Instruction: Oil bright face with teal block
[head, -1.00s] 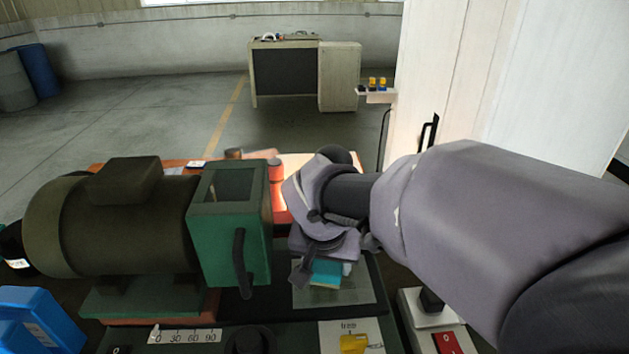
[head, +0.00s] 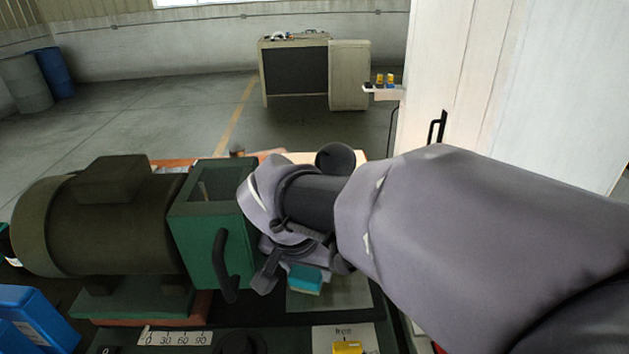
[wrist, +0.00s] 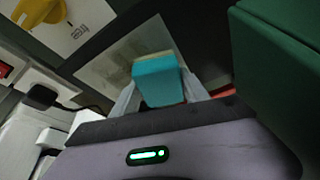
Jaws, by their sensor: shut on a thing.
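The teal block (head: 310,280), with a pale cream strip along one edge, is held between the fingers of my gripper (wrist: 158,86). It also shows in the wrist view (wrist: 158,80). The bright face is a pale flat metal plate (head: 338,294) on the dark bench, right of the green machine housing. In the wrist view the plate (wrist: 118,68) lies behind the block, which hides part of it. The block is over the plate's left part; I cannot tell whether they touch. My wrist hides the plate's far side.
The green housing (head: 212,235) with a black handle (head: 222,266) stands close left of my gripper, beside a dark motor (head: 100,225). A yellow knob (wrist: 35,13) sits on a white label near the plate. A white cabinet (head: 470,80) stands at right.

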